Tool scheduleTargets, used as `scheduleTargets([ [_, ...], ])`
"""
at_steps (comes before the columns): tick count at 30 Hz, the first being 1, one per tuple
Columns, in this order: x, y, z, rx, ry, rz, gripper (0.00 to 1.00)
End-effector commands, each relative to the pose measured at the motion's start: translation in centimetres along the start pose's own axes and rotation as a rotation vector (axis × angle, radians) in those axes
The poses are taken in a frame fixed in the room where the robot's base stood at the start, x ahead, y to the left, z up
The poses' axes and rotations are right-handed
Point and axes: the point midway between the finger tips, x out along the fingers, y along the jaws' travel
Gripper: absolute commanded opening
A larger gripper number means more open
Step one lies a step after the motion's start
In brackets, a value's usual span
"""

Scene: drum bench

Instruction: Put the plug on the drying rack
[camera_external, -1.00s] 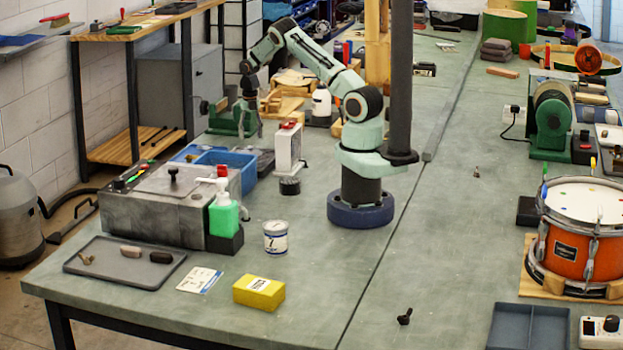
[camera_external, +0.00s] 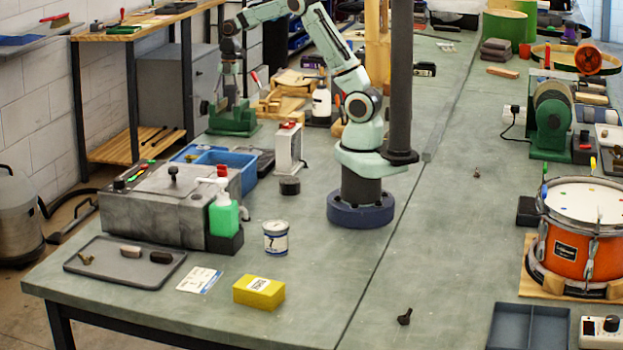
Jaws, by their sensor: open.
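My gripper (camera_external: 231,102) points down in front of and above a green bench vise (camera_external: 232,120) at the back left; it is small in view, with its jaws apart and nothing seen between them. I cannot tell for sure which thing is the plug. A small black knobbed piece (camera_external: 404,317) lies on the bench at the front, and a tiny brown piece (camera_external: 476,173) lies right of my base; both are far from my gripper. The drying rack is not clear either; a wooden slatted stand (camera_external: 283,104) is right of the vise.
A grey metal tank (camera_external: 155,215), blue bin (camera_external: 222,160), green bottle (camera_external: 223,213) and white can (camera_external: 275,238) stand at left. A grey tray (camera_external: 110,272) and yellow box (camera_external: 259,292) are in front. An orange drum (camera_external: 570,250) stands right. The middle bench is mostly clear.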

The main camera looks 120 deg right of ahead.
Motion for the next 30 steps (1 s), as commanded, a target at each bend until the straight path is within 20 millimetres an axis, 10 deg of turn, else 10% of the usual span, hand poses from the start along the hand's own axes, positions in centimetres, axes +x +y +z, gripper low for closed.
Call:
scheduleTargets([
  [3, -3.1, -2.5, -14.0, 0.241, 0.068, -0.015, 0.46],
  [9, -4.2, -15.3, -26.8, 0.625, 0.034, -0.106, 0.46],
  [16, -2.6, -24.5, -27.9, 0.884, -0.062, -0.091, 0.46],
  [30, -2.2, -25.6, -27.6, 0.933, -0.077, -0.083, 0.46],
])
